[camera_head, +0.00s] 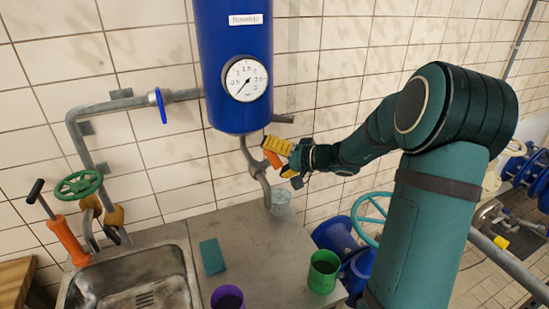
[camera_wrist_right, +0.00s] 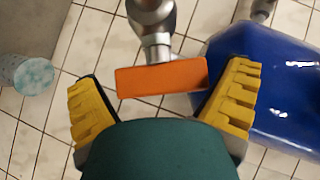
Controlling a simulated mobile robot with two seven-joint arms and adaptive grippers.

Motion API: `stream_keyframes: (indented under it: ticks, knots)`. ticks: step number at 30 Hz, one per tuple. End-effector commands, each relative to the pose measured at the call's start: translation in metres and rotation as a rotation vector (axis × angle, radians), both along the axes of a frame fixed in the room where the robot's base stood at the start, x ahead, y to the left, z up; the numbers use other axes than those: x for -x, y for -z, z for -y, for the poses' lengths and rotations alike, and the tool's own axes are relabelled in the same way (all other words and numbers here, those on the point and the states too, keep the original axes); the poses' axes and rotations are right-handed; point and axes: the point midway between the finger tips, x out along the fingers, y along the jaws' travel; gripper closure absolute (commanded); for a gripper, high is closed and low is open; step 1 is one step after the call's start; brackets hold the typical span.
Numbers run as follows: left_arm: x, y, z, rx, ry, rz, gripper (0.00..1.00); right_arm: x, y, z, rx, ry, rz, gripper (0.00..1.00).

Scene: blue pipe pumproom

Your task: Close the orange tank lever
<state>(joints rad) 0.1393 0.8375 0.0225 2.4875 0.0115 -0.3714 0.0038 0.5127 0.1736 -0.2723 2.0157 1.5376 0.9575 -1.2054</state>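The orange tank lever (camera_head: 272,159) is on the grey outlet pipe (camera_head: 252,160) under the blue tank (camera_head: 225,55). In the right wrist view the lever (camera_wrist_right: 162,77) lies crosswise below a metal valve body (camera_wrist_right: 152,25). My right gripper (camera_head: 279,158) has yellow fingers and is at the lever. In the wrist view the gripper (camera_wrist_right: 163,98) is open, with one finger on each side of the lever. The lever's right end is close to the right finger; I cannot tell whether they touch. A gap shows at its left end. My left gripper is not in view.
A clear cup (camera_head: 281,201) stands under the outlet on the metal counter (camera_head: 240,250). A green cup (camera_head: 323,271), a purple cup (camera_head: 228,298) and a teal sponge (camera_head: 212,257) are nearby. The sink (camera_head: 130,280) is left. A gauge (camera_head: 246,79) faces out from the tank.

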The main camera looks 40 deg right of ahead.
Motion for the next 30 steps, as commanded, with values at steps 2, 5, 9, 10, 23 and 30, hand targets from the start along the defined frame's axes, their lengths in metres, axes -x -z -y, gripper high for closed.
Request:
stream_keyframes:
  ticks: [2,5,9,10,23,30]
  knots:
    - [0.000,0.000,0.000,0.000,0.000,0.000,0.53,0.000,0.000,0.000,0.001,0.000,0.002,0.00]
    - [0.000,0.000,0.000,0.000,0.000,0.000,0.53,0.000,-0.001,0.000,0.001,0.001,0.002,0.00]
    - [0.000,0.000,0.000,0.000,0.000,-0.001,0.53,0.004,-0.002,0.003,0.002,0.003,0.003,0.00]
    - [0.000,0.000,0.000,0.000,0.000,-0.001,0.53,0.006,-0.003,0.004,0.002,0.004,0.003,0.00]
    - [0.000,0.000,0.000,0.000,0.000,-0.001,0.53,0.077,-0.026,0.032,0.002,0.004,0.003,0.00]
    - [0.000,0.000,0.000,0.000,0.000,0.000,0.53,0.102,-0.033,0.042,0.001,0.001,0.002,0.00]
